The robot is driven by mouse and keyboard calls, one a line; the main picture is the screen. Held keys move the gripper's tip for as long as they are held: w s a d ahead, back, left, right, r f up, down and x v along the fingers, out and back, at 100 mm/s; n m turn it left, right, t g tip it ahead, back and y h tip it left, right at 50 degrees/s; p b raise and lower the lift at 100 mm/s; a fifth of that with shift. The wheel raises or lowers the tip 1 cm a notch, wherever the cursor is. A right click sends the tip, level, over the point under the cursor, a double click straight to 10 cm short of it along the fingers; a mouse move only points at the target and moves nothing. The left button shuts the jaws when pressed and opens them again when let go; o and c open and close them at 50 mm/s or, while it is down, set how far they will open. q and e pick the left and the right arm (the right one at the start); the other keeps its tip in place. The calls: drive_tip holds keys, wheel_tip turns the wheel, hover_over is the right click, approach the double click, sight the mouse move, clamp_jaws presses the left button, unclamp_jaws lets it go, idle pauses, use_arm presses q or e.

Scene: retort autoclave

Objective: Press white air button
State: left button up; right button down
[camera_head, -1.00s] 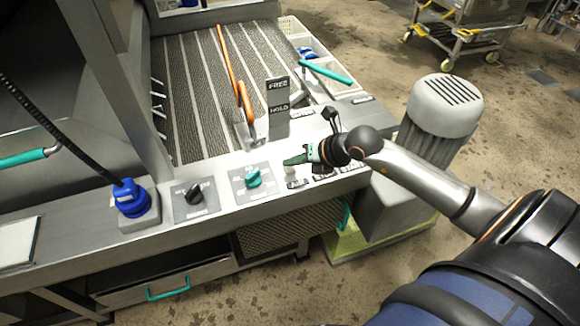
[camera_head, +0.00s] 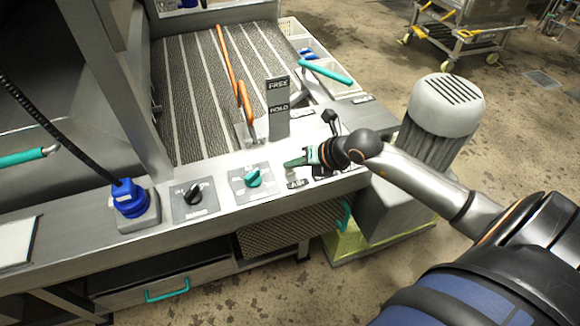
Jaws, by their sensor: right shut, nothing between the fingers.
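My right gripper (camera_head: 293,162) is shut and empty, its green-grey fingertips pointing left, low over the front edge of the grey control panel (camera_head: 232,208). Just below the fingertips is the black "AIR" label (camera_head: 297,183). The white air button belongs at this spot, but I cannot make it out clearly under the fingers. I cannot tell whether the fingers touch it or how far it is pressed. More black labels to the right are partly covered by my gripper and wrist. My left gripper is out of view.
Left of the gripper are a green rotary knob (camera_head: 253,178), a black knob (camera_head: 193,192) and a blue connector (camera_head: 130,198). Behind stand the FREE/HOLD plate (camera_head: 278,97) and an orange lever (camera_head: 245,101). A grey motor (camera_head: 444,106) stands right of the panel.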

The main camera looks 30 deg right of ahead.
sight(294, 172)
drive_tip(key=shift+r+p, duration=0.85)
drive_tip(key=shift+r, duration=0.05)
wheel_tip(294, 172, up, 5)
drive_tip(key=p, duration=0.4)
drive_tip(key=shift+r, duration=0.1)
idle(0.5)
